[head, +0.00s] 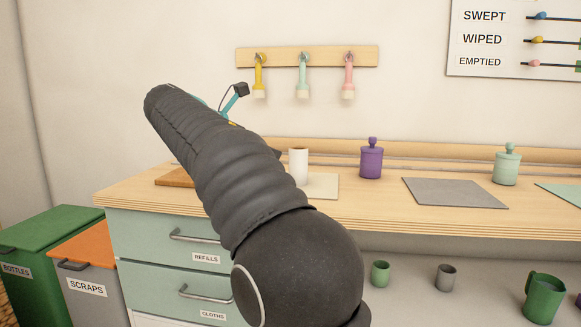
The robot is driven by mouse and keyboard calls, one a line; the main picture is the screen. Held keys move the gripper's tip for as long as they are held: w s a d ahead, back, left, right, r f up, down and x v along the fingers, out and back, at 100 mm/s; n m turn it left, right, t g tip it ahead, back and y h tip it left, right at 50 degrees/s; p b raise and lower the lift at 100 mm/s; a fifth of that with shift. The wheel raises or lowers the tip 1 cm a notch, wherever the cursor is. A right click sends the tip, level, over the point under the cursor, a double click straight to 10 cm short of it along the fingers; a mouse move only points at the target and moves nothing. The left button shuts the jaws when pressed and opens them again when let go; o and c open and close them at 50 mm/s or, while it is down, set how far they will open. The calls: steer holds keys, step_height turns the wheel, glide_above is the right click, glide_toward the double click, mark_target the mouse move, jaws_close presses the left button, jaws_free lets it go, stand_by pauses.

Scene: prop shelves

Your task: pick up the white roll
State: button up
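The white roll (299,168) stands upright on the counter, at the left edge of a cream square mat (324,187). My dark, ribbed arm crosses in front, just left of the roll, and hides the counter there. My gripper is almost wholly hidden behind my arm. A small dark piece at the arm's far edge, just left of the roll, may be part of it. I cannot see its fingers or whether they touch the roll.
A purple jar (371,160) stands right of the roll. Further right are a grey mat (454,193) and a pale green jar (507,166). A brown board (174,178) lies left. A wall rail (307,56) holds three hanging tools. Bins (52,232) stand at lower left.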

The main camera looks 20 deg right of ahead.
mark_target(291, 154)
steer(key=shift+n+h, duration=0.5)
steer(key=w+d, duration=0.1)
steer(key=d, duration=0.1)
steer(key=w+d+f+b, duration=0.1)
steer(key=d, duration=0.1)
steer(key=w+d+f, duration=0.1)
steer(key=d, duration=0.2)
steer(key=shift+w+b, duration=0.3)
steer(key=shift+b, duration=0.1)
steer(key=shift+w+b+x, duration=0.1)
steer(key=shift+b+x, duration=0.2)
steer(key=shift+x, duration=1)
steer(key=shift+w+b+x, duration=0.15)
steer(key=shift+b+x, duration=0.15)
steer(key=shift+x, duration=1.05)
steer(key=shift+a+f, duration=0.1)
steer(key=shift+a, duration=0.1)
steer(key=c, duration=1.2)
